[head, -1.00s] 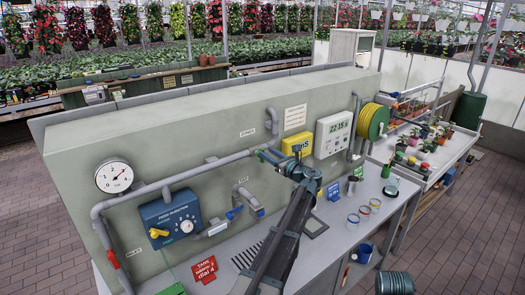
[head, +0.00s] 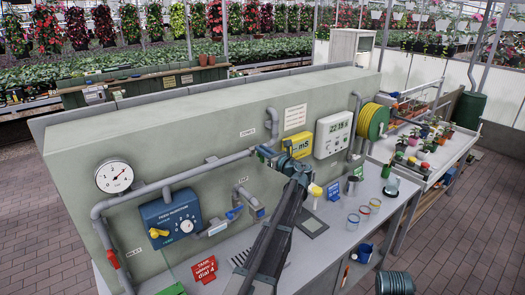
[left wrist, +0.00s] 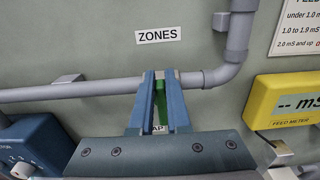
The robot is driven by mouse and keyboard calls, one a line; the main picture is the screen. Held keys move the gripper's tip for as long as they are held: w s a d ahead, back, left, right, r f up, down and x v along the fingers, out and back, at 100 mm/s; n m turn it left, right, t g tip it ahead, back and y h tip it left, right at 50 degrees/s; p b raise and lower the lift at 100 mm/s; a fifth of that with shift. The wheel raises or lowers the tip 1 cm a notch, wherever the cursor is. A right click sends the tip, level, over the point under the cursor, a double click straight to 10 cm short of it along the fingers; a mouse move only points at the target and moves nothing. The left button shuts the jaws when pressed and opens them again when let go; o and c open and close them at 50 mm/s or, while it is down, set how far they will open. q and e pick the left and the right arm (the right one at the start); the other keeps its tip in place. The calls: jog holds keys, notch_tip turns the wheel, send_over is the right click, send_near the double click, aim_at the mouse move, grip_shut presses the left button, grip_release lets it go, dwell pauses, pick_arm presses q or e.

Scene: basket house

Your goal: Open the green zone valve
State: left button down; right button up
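The green zone valve's handle (left wrist: 161,103) shows in the left wrist view as a narrow green lever on the grey pipe, below the "ZONES" label (left wrist: 158,35). My left gripper (left wrist: 162,88) has its two blue fingers close together, one on each side of this lever, and looks shut on it. In the head view the left gripper (head: 266,153) is at the pipe on the wall panel, and it hides the valve there. My right gripper is not in view.
The grey pipe (left wrist: 85,91) runs along the panel. The yellow feed meter (left wrist: 290,105) is close at right. The blue feed injection box (head: 171,219) is at left. A bench (head: 335,238) with signs and jars lies below the panel.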

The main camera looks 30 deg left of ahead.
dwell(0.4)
pick_arm(q)
jog(key=n, duration=0.3)
jog(key=s+n, duration=0.1)
jog(key=n, duration=0.2)
jog(key=s+f+n+b, duration=0.1)
jog(key=n, duration=0.2)
jog(key=shift+a, duration=0.4)
jog(key=n, duration=0.3)
jog(key=f+n+b, duration=0.1)
jog(key=shift+s+a, duration=0.1)
jog(key=shift+s, duration=0.2)
jog(key=shift+s+f+n+b, duration=0.1)
jog(key=shift+f+n+b, duration=0.15)
jog(key=shift+n, duration=0.95)
jog(key=shift+f+n+b, duration=0.2)
jog(key=shift+f+n, duration=0.05)
jog(key=shift+n, duration=0.95)
jog(key=c, duration=0.9)
grip_release()
